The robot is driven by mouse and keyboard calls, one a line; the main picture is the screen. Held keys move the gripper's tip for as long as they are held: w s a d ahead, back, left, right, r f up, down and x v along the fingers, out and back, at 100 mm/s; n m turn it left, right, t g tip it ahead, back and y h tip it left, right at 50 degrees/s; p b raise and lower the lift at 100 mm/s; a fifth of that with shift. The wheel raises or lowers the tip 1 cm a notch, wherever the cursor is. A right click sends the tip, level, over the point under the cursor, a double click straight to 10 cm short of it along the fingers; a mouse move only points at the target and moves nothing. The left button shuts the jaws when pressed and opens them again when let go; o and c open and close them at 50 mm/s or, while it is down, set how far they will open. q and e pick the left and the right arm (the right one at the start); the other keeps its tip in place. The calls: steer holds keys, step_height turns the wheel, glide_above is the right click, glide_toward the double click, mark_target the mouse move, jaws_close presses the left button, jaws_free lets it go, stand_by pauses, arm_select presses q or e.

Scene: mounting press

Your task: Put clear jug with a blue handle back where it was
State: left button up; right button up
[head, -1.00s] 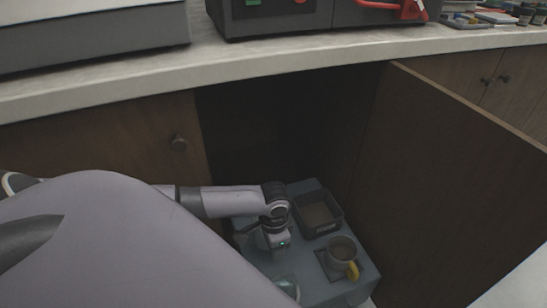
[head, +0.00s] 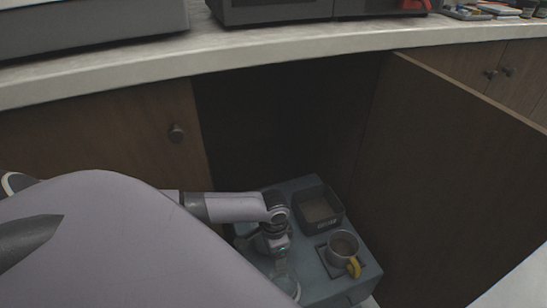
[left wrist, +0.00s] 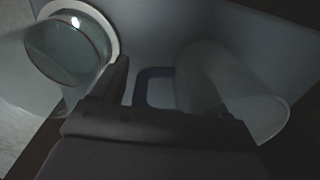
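The clear jug (left wrist: 225,90) shows in the left wrist view, faint and see-through, leaning across the right half. Its dark blue handle (left wrist: 152,70) lies just ahead of my left gripper, beside the one finger that shows clearly. The other finger is hard to make out, so I cannot tell whether the gripper is shut on the handle. In the head view my left gripper (head: 275,248) is low over the grey-blue pull-out shelf (head: 315,278). My right gripper is not in view.
A clear round vessel with a pale ring (left wrist: 70,45) is left of the gripper. On the shelf are a dark bin (head: 319,212) and a metal mug with a yellow handle (head: 343,246). The open cabinet door (head: 450,170) stands right; the counter (head: 290,60) runs above.

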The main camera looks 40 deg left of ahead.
arm_select(q)
steer(key=shift+r, duration=0.15)
step_height(320, 180, up, 4)
steer(key=p, duration=0.2)
steer(key=shift+r+p, duration=0.2)
steer(key=shift+p, duration=0.1)
step_height(320, 180, up, 6)
steer(key=p, duration=0.3)
steer(key=shift+d+r, duration=0.1)
steer(key=shift+r, duration=0.75)
steer(key=s+d+m+t+h, duration=0.1)
steer(key=s+d+t+h, duration=0.1)
steer(key=d, duration=0.6)
steer(key=s+d+t+h, duration=0.1)
steer(key=d+t+h, duration=0.15)
steer(key=d, duration=0.55)
step_height(320, 180, up, 10)
steer(key=s+d+n+t, duration=0.2)
steer(key=n+t, duration=0.1)
steer(key=t, duration=0.4)
steer(key=shift+s+d+r+n+h, duration=0.2)
steer(key=shift+s+d+n+h, duration=0.1)
steer(key=shift+h, duration=0.15)
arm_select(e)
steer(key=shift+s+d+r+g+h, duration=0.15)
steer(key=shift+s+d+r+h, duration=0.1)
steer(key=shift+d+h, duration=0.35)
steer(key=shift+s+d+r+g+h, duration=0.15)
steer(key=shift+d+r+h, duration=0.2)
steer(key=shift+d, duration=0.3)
